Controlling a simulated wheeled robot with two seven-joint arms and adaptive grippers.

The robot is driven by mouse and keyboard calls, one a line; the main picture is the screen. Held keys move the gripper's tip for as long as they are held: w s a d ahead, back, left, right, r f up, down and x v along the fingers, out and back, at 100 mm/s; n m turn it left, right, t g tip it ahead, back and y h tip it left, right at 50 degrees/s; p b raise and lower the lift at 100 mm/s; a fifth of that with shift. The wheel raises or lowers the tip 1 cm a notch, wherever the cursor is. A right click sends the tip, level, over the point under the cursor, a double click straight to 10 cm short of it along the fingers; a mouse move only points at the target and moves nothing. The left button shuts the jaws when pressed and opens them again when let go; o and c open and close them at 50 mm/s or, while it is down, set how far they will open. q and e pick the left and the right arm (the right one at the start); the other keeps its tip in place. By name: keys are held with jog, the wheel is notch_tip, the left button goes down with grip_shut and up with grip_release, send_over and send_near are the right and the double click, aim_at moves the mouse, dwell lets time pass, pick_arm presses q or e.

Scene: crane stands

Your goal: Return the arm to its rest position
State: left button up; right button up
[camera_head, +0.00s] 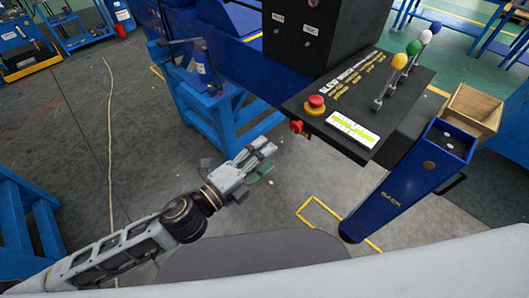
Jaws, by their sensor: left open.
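My left gripper (262,158) is in the lower middle of the head view, at the end of my left arm, which comes in from the lower left. It is open, and I see nothing held in it. It hangs over the grey floor, short of the black control panel (355,95). My right gripper is not in view.
The panel has a red emergency button (316,102) and several levers with coloured knobs (399,61). A blue column (405,190) with an open wooden box (476,108) stands at right. A blue stand (222,112) is behind the gripper. Floor at left is mostly clear.

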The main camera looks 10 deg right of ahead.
pick_arm(q)
jog(key=shift+n, duration=0.4)
dwell(0.4)
